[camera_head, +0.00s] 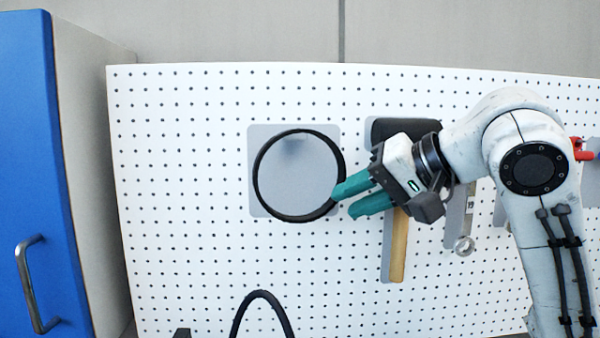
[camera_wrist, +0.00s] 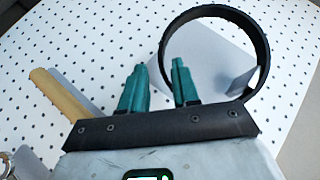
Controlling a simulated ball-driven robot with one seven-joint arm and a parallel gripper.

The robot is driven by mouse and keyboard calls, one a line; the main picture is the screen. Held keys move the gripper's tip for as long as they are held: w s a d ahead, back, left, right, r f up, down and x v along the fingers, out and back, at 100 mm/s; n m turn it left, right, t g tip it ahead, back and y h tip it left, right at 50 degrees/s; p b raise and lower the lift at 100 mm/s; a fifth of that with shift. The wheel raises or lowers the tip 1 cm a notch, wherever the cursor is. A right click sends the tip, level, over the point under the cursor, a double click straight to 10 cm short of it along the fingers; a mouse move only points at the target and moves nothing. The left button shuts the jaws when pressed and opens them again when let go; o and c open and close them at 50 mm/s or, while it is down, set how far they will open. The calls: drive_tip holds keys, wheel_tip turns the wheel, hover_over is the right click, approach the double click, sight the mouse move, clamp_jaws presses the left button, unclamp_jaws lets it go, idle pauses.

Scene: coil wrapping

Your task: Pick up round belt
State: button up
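The round belt (camera_head: 258,190) is a black ring hanging against a grey plate (camera_head: 295,175) on the white pegboard. In the wrist view the belt (camera_wrist: 265,50) is at the upper right, beyond the fingertips. My gripper (camera_head: 343,198) has two teal fingers and is at the belt's lower right edge in the head view.
A hammer with a black head (camera_head: 385,130) and wooden handle (camera_head: 399,245) hangs behind my gripper. A wrench (camera_head: 464,245) hangs to its right. Another black loop (camera_head: 262,296) is at the bottom. A blue cabinet (camera_head: 35,170) stands at the left. The pegboard (camera_head: 180,180) left of the belt is bare.

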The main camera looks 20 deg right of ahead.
sight(324, 209)
drive_tip(key=shift+x, duration=1.7)
drive_tip(key=shift+a, duration=0.1)
clamp_jaws()
